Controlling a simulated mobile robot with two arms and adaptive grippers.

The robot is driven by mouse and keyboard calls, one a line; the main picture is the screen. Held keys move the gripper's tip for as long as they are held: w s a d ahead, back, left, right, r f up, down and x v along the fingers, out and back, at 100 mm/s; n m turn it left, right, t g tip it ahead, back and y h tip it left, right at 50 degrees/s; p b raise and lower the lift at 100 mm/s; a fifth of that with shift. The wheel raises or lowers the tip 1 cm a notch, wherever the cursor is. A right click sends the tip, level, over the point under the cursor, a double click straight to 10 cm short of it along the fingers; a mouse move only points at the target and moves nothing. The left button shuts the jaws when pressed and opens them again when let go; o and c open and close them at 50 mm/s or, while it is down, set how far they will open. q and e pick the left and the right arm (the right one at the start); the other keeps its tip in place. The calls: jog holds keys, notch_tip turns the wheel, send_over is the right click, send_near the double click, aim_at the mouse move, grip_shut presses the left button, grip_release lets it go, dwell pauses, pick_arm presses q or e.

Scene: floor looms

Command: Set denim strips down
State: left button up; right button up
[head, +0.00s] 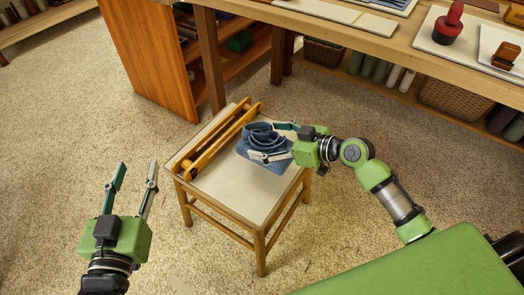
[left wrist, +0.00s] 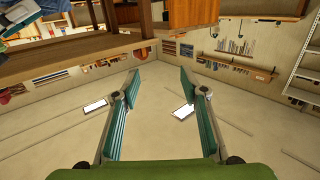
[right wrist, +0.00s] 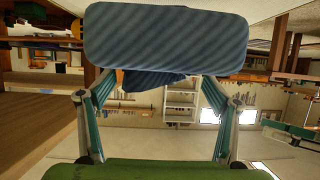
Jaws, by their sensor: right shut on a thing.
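The denim strips (head: 265,164) are a blue coiled bundle over the cream-topped wooden stool (head: 218,186). My right gripper (head: 265,142) reaches in from the right and is shut on the bundle, with a finger on either side. In the right wrist view the denim (right wrist: 165,38) spans the top, beyond the fingertips, and a darker fold hangs between the fingers. I cannot tell whether the bundle touches the stool top. My left gripper (head: 137,172) is open and empty, left of the stool over the carpet; its spread fingers also show in the left wrist view (left wrist: 160,82).
A yellow-brown wooden tool (head: 215,142) lies along the stool's left and back part. The stool's front part is bare. A workbench (head: 385,45) with a red-handled object (head: 448,22) stands behind, with baskets and rolls beneath. Carpet (head: 65,130) is clear at left.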

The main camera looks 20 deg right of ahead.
jog(key=shift+w+a+f+b, duration=0.15)
jog(key=shift+w+a+f, duration=0.15)
jog(key=shift+f, duration=0.2)
jog(key=shift+w+a+f+b, duration=0.15)
jog(key=shift+w+a+f, duration=0.05)
jog(key=shift+w+f, duration=0.25)
notch_tip(320, 180, down, 3)
jog(key=shift+w+a+f+b, duration=0.1)
jog(key=shift+b, duration=0.65)
pick_arm(q)
notch_tip(320, 180, up, 12)
jog(key=s+t+h, duration=0.2)
jog(key=t, duration=0.4)
jog(key=shift+s+d, duration=0.35)
jog(key=shift+d, duration=0.1)
pick_arm(e)
jog(key=shift+f, duration=0.15)
pick_arm(q)
jog(key=shift+f, duration=0.1)
pick_arm(e)
jog(key=o, duration=1.3)
jog(key=shift+f, duration=0.1)
pick_arm(q)
jog(key=shift+s+r+t, duration=0.15)
jog(key=shift+r+t, duration=0.1)
jog(key=shift+t, duration=0.05)
